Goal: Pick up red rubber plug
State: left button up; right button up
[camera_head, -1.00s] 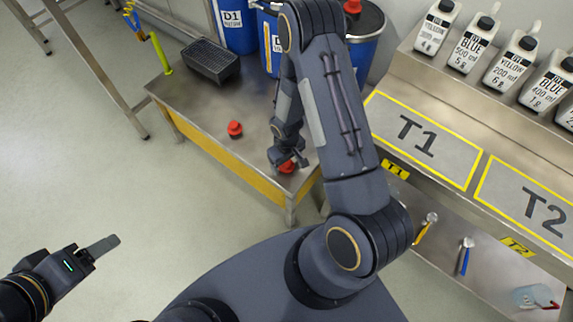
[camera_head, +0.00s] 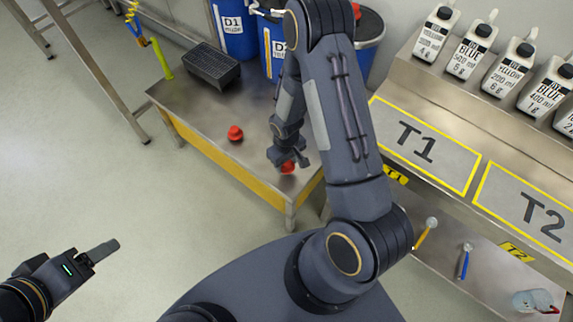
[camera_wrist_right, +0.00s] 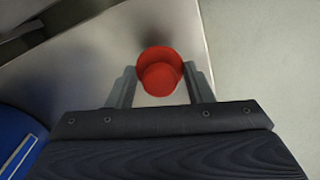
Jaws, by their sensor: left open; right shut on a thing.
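A red rubber plug (camera_head: 288,167) is at the near right corner of the low steel table (camera_head: 200,104), in the jaws of my right gripper (camera_head: 288,162). In the right wrist view the plug (camera_wrist_right: 160,72) sits between the two fingers of the gripper (camera_wrist_right: 160,84), which are shut on it. Whether it touches the table is hard to tell. A second red plug (camera_head: 235,133) stands on the table to the left of my right gripper. My left gripper (camera_head: 104,252) is open and empty, low at the left over the floor.
A black crate (camera_head: 211,66) stands at the table's back. Blue drums D1 (camera_head: 232,28) and another (camera_head: 270,50) are behind it. At the right, a steel bench has yellow-framed areas T1 (camera_head: 425,145) and T2 (camera_head: 530,205), with several white bottles behind. Open floor lies at the left.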

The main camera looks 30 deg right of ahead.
jog(key=w+a+r+p, duration=0.1)
jog(key=a+r, duration=0.9)
jog(key=a, duration=0.4)
jog(key=shift+w, duration=0.15)
jog(key=shift+r+p, duration=0.1)
jog(key=shift+p, duration=0.25)
